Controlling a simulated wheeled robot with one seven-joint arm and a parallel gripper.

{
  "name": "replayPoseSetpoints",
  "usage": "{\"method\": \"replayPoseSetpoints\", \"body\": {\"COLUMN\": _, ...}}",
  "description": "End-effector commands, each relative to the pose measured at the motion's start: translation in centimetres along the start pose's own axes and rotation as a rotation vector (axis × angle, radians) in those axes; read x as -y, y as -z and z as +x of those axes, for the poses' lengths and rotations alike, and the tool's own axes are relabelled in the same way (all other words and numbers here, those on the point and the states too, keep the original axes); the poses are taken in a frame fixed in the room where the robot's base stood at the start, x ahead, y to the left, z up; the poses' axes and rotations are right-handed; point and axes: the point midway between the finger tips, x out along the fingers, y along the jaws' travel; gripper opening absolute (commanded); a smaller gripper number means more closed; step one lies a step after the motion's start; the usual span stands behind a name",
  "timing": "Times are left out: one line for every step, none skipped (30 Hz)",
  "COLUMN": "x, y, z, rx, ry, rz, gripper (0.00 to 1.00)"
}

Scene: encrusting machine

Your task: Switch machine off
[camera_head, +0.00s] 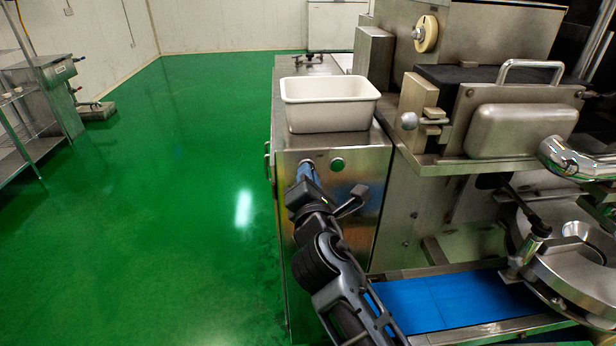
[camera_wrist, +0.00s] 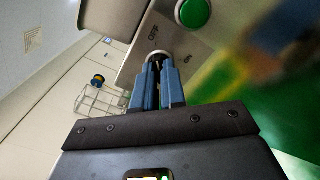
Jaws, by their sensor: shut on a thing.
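The encrusting machine (camera_head: 330,190) is a steel cabinet with a control panel on its front. My gripper (camera_head: 308,172) is at the upper left of that panel, and its blue fingers (camera_wrist: 158,82) are shut on a dark switch knob (camera_wrist: 157,57). The wrist view shows the labels OFF and ON on the panel around the knob. The fingers hide most of the knob, so I cannot tell which label it points to. A green button (camera_head: 338,163) sits to the right of my gripper, and it also shows in the wrist view (camera_wrist: 194,13).
A white tub (camera_head: 329,103) stands on top of the cabinet, above the panel. A blue conveyor belt (camera_head: 450,300) and steel machine parts lie to the right of my arm. The green floor (camera_head: 170,200) to the left is open, with a metal rack (camera_head: 35,120) at the far left.

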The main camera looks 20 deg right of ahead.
Motion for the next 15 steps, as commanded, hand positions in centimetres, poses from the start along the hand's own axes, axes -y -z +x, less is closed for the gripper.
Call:
{"method": "replayPoseSetpoints", "body": {"x": 0.14, "y": 0.20, "z": -0.06, "rx": -0.003, "ry": 0.002, "rz": -0.005, "gripper": 0.00}}
{"method": "replayPoseSetpoints", "body": {"x": 0.14, "y": 0.20, "z": -0.06, "rx": -0.003, "ry": 0.002, "rz": -0.006, "gripper": 0.00}}
{"method": "replayPoseSetpoints", "body": {"x": 0.14, "y": 0.20, "z": -0.06, "rx": -0.003, "ry": 0.002, "rz": -0.007, "gripper": 0.00}}
{"method": "replayPoseSetpoints", "body": {"x": 0.14, "y": 0.20, "z": -0.06, "rx": -0.003, "ry": 0.002, "rz": -0.008, "gripper": 0.00}}
{"method": "replayPoseSetpoints", "body": {"x": 0.14, "y": 0.20, "z": -0.06, "rx": -0.003, "ry": 0.002, "rz": -0.008, "gripper": 0.00}}
{"method": "replayPoseSetpoints", "body": {"x": 0.15, "y": 0.21, "z": -0.06, "rx": -0.003, "ry": 0.002, "rz": -0.008, "gripper": 0.00}}
{"method": "replayPoseSetpoints", "body": {"x": 0.15, "y": 0.21, "z": -0.06, "rx": -0.003, "ry": 0.002, "rz": -0.008, "gripper": 0.00}}
{"method": "replayPoseSetpoints", "body": {"x": 0.15, "y": 0.21, "z": -0.06, "rx": -0.003, "ry": 0.002, "rz": -0.008, "gripper": 0.00}}
{"method": "replayPoseSetpoints", "body": {"x": 0.15, "y": 0.21, "z": -0.07, "rx": -0.003, "ry": 0.003, "rz": -0.008, "gripper": 0.00}}
{"method": "replayPoseSetpoints", "body": {"x": 0.15, "y": 0.21, "z": -0.07, "rx": -0.003, "ry": 0.003, "rz": -0.008, "gripper": 0.00}}
{"method": "replayPoseSetpoints", "body": {"x": 0.15, "y": 0.21, "z": -0.07, "rx": -0.003, "ry": 0.003, "rz": -0.008, "gripper": 0.00}}
{"method": "replayPoseSetpoints", "body": {"x": 0.15, "y": 0.22, "z": -0.07, "rx": -0.004, "ry": 0.003, "rz": -0.008, "gripper": 0.12}}
{"method": "replayPoseSetpoints", "body": {"x": 0.15, "y": 0.22, "z": -0.07, "rx": -0.004, "ry": 0.003, "rz": -0.008, "gripper": 0.14}}
{"method": "replayPoseSetpoints", "body": {"x": 0.15, "y": 0.21, "z": -0.07, "rx": -0.003, "ry": 0.002, "rz": -0.008, "gripper": 0.17}}
{"method": "replayPoseSetpoints", "body": {"x": 0.14, "y": 0.19, "z": -0.06, "rx": -0.003, "ry": 0.002, "rz": -0.007, "gripper": 0.21}}
